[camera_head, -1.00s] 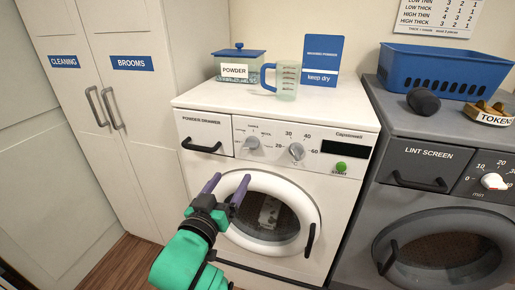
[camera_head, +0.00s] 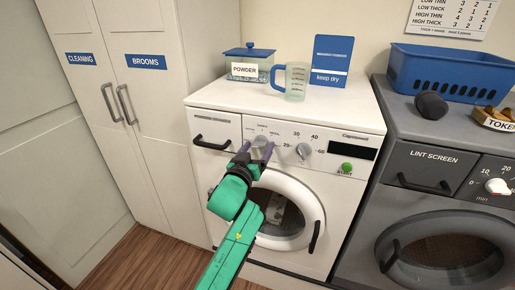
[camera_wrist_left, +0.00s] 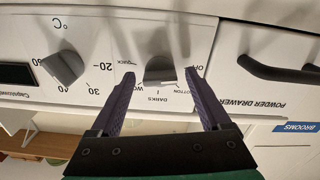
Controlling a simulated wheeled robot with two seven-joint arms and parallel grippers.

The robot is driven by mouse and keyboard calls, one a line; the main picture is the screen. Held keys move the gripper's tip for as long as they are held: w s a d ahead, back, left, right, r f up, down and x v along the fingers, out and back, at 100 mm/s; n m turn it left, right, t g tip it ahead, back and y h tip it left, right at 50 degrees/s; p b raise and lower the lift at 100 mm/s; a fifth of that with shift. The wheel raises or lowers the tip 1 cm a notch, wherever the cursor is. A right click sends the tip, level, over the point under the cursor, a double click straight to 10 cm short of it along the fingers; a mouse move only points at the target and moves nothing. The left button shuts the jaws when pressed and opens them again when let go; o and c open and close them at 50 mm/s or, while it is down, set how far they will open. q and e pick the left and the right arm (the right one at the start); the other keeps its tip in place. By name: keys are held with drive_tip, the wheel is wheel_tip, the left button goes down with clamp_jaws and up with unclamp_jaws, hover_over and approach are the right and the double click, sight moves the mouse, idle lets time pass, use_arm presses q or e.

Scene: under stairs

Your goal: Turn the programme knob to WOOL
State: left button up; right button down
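The washing machine (camera_head: 205,122) has a grey programme knob (camera_head: 260,141) on its white panel, between the powder drawer and the temperature knob (camera_head: 304,151). My left gripper (camera_head: 256,150) is open at the programme knob. In the left wrist view, which is upside down, the programme knob (camera_wrist_left: 160,68) sits between the two purple fingertips of my left gripper (camera_wrist_left: 160,78), with a gap on each side. Labels around it include OFF, COTTON, DARKS and a partly hidden WO word. Which label the knob points to is unclear. My right gripper is not in view.
The powder drawer handle (camera_head: 212,144) sticks out left of the knob, and a green START button (camera_head: 347,168) is to the right. A measuring jug (camera_head: 296,82) and a powder box (camera_head: 250,66) stand on top. A dark dryer (camera_head: 440,185) is at the right.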

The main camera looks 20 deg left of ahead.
use_arm(q)
clamp_jaws()
